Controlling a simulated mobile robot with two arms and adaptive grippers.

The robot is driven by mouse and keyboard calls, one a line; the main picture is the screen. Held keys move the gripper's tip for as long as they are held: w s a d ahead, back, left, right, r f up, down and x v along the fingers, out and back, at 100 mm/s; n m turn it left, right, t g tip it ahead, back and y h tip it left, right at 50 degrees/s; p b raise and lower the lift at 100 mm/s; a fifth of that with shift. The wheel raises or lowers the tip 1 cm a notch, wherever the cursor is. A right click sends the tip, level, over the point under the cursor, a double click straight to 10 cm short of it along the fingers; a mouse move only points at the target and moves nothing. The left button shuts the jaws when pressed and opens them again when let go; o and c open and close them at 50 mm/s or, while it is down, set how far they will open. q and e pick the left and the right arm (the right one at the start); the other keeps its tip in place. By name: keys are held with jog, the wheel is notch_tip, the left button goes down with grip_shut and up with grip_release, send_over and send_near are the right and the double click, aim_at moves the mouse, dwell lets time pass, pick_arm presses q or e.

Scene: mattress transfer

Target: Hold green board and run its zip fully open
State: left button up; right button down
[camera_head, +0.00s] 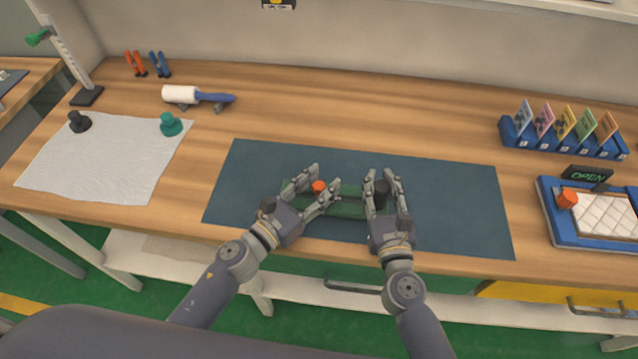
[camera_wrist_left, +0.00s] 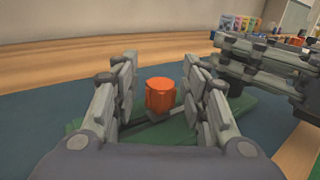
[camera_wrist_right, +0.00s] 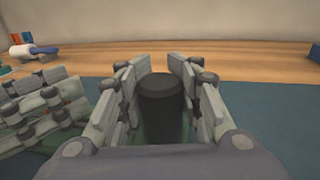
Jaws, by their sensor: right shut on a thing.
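The green board (camera_head: 347,208) lies on a dark blue mat, partly hidden by both of my grippers. An orange knob (camera_head: 319,187) stands at its left part and a black knob (camera_head: 382,190) at its right part. My left gripper (camera_head: 322,178) is open, its fingers on either side of the orange knob (camera_wrist_left: 160,98), with gaps showing. My right gripper (camera_head: 381,175) is shut on the black knob (camera_wrist_right: 162,105). The zip's teeth cannot be made out.
The blue mat (camera_head: 460,200) has free room right of the board. An OPEN sign (camera_head: 587,173) stands by a blue-framed tray (camera_head: 555,222) holding a white quilted pad. A white cloth (camera_head: 95,160), a roller (camera_head: 182,94) and a card rack (camera_head: 565,143) lie farther off.

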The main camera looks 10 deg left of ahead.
pick_arm(q)
grip_shut()
jog(key=d, duration=0.5)
jog(key=shift+d, duration=0.15)
jog(key=shift+o, duration=0.8)
grip_release()
jog(key=shift+a, duration=0.2)
